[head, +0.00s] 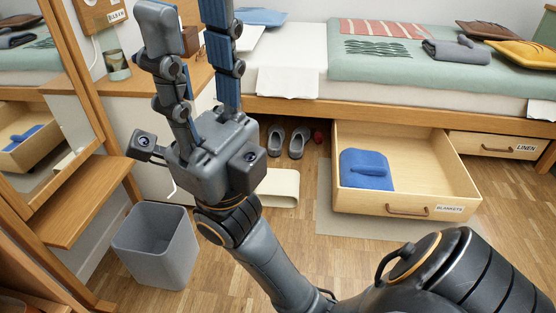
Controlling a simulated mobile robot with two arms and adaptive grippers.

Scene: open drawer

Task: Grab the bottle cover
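No item is plainly marked as the bottle cover. A soft blue fabric item (366,170) with a raised fold lies at the left of the open drawer (420,160) labelled BLANKETS. A grey soft item (462,51) lies on the bed's green blanket; I cannot tell whether either is the cover. My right gripper (188,12) is raised at upper left, fingers pointing up and apart, with nothing seen held between them. One fingertip is cut off by the top edge. It is well left of the drawer and touches neither item. My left gripper is out of view.
The bed (300,45) stands behind the drawer, with mustard (520,53) and brown (490,30) cushions. A LINEN drawer (495,147) is at right. A grey bin (158,245), slippers (288,141) and a wooden-framed mirror (40,140) are around. Floor before the drawer is partly clear.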

